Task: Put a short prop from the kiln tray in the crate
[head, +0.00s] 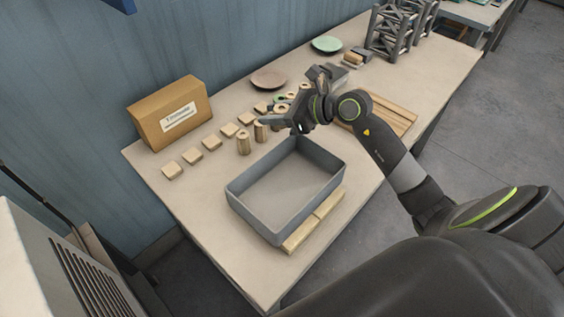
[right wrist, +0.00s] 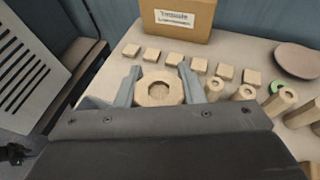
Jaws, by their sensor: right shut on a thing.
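My right gripper (head: 276,123) is shut on a pale octagonal prop with a round hole in its top (right wrist: 159,88). In the right wrist view the prop sits upright between the two fingers. In the head view the held prop (head: 261,132) shows just under the fingertips, behind the grey box. An open grey box (head: 252,215), which looks like the crate, stands empty in front of the gripper. I cannot tell which thing is the kiln tray. My left gripper is out of view.
Several small square blocks (head: 191,157) lie in a row before a cardboard box (head: 172,110). More props (right wrist: 277,104) stand at the right of the wrist view. A brown plate (head: 268,78) and a green plate (head: 327,44) lie behind. A slatted wooden piece (head: 395,115) is beside my right arm.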

